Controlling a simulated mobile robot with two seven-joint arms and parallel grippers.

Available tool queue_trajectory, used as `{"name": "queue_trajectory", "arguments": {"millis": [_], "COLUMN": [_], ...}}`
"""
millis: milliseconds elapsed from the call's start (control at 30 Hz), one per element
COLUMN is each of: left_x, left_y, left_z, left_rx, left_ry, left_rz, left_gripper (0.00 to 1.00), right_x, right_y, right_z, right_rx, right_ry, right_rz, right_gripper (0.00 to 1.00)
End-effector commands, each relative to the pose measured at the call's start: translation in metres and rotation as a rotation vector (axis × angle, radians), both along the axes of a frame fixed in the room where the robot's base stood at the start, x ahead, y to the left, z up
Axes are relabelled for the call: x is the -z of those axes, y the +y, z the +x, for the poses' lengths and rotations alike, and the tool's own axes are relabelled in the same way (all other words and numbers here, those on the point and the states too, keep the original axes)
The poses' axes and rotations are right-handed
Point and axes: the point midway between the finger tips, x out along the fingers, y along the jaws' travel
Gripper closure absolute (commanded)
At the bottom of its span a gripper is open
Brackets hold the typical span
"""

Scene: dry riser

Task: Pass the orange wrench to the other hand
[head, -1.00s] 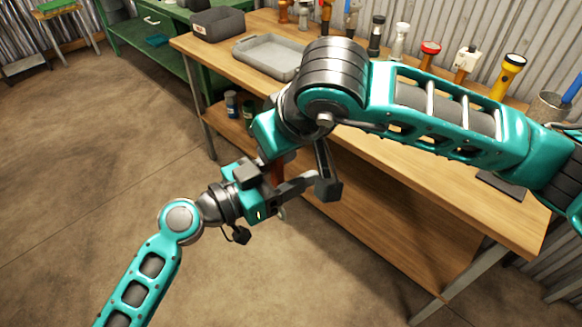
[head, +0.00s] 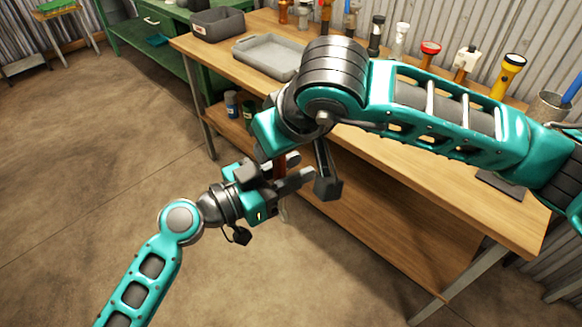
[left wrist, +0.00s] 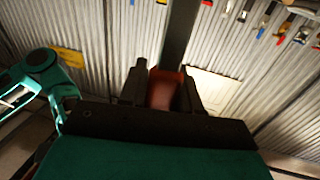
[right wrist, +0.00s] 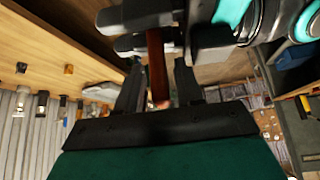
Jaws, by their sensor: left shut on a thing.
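The orange wrench (head: 293,159) is between my two grippers in front of the workbench, mostly hidden by them in the head view. My left gripper (head: 291,176) is shut on it; in the left wrist view its reddish-orange part (left wrist: 164,92) fills the space between the fingers. In the right wrist view the wrench handle (right wrist: 157,68) runs down from the left fingers to between the fingers of my right gripper (right wrist: 156,75). The right fingers stand on either side of it with gaps showing, so the right gripper is open around the handle.
The wooden workbench (head: 400,190) stands right behind the grippers. A grey tray (head: 265,58), a dark bin (head: 218,24) and several flashlights, one yellow (head: 508,76), stand on it.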

Motion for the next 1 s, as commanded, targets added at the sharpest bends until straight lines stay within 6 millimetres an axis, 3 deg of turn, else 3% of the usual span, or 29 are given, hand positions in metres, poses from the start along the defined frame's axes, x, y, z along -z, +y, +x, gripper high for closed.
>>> {"name": "queue_trajectory", "arguments": {"millis": [133,467,1000], "left_x": [0.000,0.000,0.000], "left_y": [0.001,0.002,0.002], "left_z": [0.001,0.002,0.002], "left_rx": [-0.004,-0.006,-0.007], "left_ry": [-0.001,-0.001,-0.002], "left_rz": [0.001,0.001,0.001], "left_gripper": [1.00,1.00,1.00], "right_x": [0.001,-0.004,-0.087], "right_y": [0.000,-0.002,-0.035], "right_z": [-0.001,-0.003,-0.044], "right_rx": [-0.001,-0.003,-0.002], "right_ry": [0.003,0.003,0.000], "right_rz": [-0.002,-0.002,-0.001], "right_gripper": [0.49,0.49,0.49]}}
